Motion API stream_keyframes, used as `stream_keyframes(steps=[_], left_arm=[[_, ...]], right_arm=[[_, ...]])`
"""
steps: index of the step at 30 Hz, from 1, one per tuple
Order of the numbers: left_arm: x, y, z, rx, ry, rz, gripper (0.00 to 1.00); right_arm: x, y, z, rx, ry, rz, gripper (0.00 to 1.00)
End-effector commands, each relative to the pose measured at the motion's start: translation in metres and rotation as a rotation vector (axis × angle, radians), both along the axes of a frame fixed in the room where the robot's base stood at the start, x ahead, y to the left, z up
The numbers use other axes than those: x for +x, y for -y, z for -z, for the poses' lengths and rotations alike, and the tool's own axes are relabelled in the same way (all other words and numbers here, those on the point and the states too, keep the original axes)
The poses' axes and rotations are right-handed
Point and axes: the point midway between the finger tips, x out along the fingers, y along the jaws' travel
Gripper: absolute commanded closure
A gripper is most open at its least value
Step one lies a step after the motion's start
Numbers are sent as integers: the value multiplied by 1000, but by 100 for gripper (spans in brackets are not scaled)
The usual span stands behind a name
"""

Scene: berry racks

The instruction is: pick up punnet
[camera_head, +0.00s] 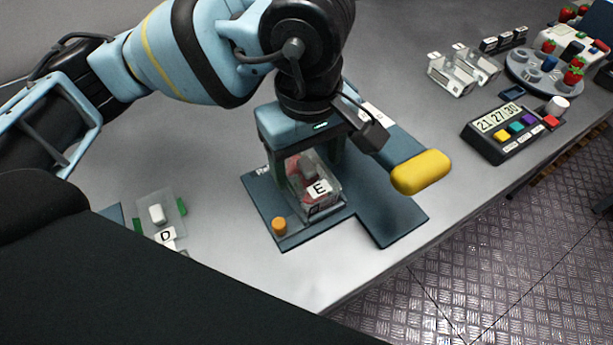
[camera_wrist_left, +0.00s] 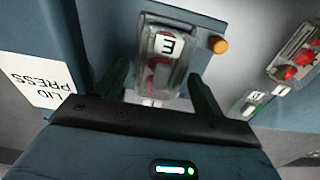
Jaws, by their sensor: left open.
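A clear lidded punnet (camera_head: 316,203) with red berries and a label E stands on the dark blue lid press base (camera_head: 385,232). The punnet also shows in the left wrist view (camera_wrist_left: 163,62), upside down there. My left gripper (camera_head: 306,165) is over the punnet, pointing down, with its fingers apart. In the left wrist view the open fingers of my left gripper (camera_wrist_left: 162,85) stand on either side of the punnet, with small gaps visible. The gripper body hides part of the punnet and press in the head view. My right gripper is not seen.
A yellow handle (camera_head: 421,172) sticks out to the right of the gripper. An orange knob (camera_head: 279,226) is at the base's front left. A tray labelled D (camera_head: 160,213) lies left. A timer box (camera_head: 513,128) and a round berry rack (camera_head: 545,72) stand right.

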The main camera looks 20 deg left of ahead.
Motion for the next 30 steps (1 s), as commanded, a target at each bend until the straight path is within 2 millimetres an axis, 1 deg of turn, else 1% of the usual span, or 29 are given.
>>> stream_keyframes(steps=[3,7,10,16,25,26,30], left_arm=[[-1,-3,18,1,-2,0,31],[-1,-2,31,0,-1,0,31],[-1,-2,35,0,0,0,31],[-1,-2,35,0,0,0,31],[-1,-2,35,-1,1,0,70],[-1,-2,35,-1,1,0,72],[0,-2,34,-1,1,0,72]], right_arm=[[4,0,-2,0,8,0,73],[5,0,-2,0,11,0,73],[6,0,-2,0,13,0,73],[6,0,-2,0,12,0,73],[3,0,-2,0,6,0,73],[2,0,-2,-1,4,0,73],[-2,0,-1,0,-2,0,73]])
